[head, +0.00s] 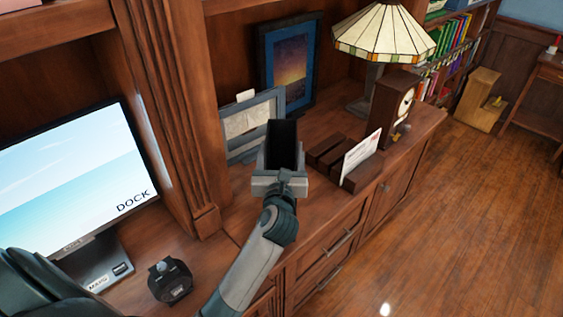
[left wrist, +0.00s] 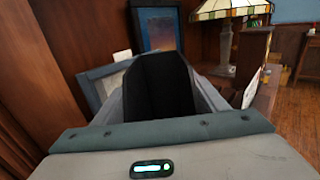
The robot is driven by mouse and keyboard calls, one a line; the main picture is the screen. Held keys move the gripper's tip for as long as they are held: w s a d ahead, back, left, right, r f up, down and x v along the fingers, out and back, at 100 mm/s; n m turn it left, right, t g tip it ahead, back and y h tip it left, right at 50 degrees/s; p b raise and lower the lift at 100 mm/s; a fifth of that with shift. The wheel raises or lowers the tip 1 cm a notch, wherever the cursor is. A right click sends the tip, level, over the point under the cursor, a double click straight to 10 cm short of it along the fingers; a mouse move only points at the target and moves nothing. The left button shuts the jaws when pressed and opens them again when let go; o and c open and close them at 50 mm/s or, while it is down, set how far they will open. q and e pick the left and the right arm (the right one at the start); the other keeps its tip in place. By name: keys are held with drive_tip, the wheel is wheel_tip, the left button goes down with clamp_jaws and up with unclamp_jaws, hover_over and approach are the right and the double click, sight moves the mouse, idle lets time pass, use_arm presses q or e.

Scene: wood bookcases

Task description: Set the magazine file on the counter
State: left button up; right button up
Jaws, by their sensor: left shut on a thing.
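The file is over the wooden counter (head: 232,207), between the framed pictures and a dark wood sorter. I cannot tell whether its base touches the counter. My right gripper is not in view.
A grey frame (head: 240,130) and a blue-edged picture (head: 288,62) lean behind. The wood sorter with an envelope (head: 360,155), a clock (head: 393,108) and a stained-glass lamp (head: 384,33) stand to the right. A monitor (head: 75,185) is at left. Bare counter shows left of the file.

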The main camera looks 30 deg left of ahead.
use_arm(q)
drive_tip(key=shift+f, duration=1.95)
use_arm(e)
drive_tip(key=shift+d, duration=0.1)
use_arm(q)
drive_tip(key=shift+f, duration=0.15)
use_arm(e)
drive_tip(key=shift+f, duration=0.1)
use_arm(q)
drive_tip(key=o, duration=1.7)
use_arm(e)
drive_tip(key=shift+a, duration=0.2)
use_arm(q)
drive_tip(key=b+v, duration=0.2)
drive_tip(key=v, duration=1)
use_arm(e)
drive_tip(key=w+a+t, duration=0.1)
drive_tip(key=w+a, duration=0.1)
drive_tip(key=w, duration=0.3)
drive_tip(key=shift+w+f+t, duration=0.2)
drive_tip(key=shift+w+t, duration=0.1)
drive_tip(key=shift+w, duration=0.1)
